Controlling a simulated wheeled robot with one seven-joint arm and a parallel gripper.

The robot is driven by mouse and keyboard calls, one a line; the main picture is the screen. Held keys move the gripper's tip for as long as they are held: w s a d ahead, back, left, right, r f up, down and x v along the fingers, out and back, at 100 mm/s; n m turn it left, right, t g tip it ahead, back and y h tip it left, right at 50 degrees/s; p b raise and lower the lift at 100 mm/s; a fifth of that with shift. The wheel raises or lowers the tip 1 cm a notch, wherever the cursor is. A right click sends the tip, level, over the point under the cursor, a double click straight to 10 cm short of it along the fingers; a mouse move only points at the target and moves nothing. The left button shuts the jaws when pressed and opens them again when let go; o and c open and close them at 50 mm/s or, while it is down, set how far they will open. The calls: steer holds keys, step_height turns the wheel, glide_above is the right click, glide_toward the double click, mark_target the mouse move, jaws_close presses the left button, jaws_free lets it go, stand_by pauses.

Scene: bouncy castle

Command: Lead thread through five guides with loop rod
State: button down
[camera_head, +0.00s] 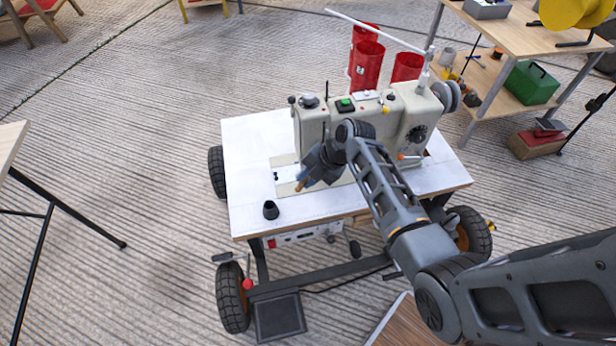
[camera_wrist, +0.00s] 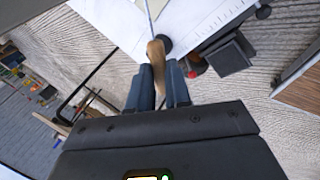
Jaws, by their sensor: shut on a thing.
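A cream sewing machine (camera_head: 400,108) stands on a white-topped wheeled table (camera_head: 250,140). My gripper (camera_head: 307,178), with bluish fingers, is at the machine's left front, above the table. It is shut on the wooden handle (camera_wrist: 155,55) of the loop rod, whose handle end also shows in the head view (camera_head: 299,187). A thin shaft (camera_wrist: 148,12) runs up from the handle in the wrist view; its loop end is out of frame. My arm hides part of the machine's front. I cannot make out the thread or the separate guides.
A small black cup (camera_head: 270,210) stands on the table's front left, and shows behind the handle in the wrist view (camera_wrist: 166,42). Red cylinders (camera_head: 367,65) and a pale overhead rod (camera_head: 375,30) rise behind the machine. A shelf table (camera_head: 525,38) stands back right.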

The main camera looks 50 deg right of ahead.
steer(key=shift+a, duration=0.1)
steer(key=a, duration=0.1)
steer(key=s+a+p, duration=0.1)
steer(key=a, duration=0.1)
steer(key=a+p, duration=0.1)
steer(key=shift+s+a+r, duration=0.2)
steer(key=shift+a+r, duration=0.05)
steer(key=shift+r, duration=0.15)
stand_by(0.7)
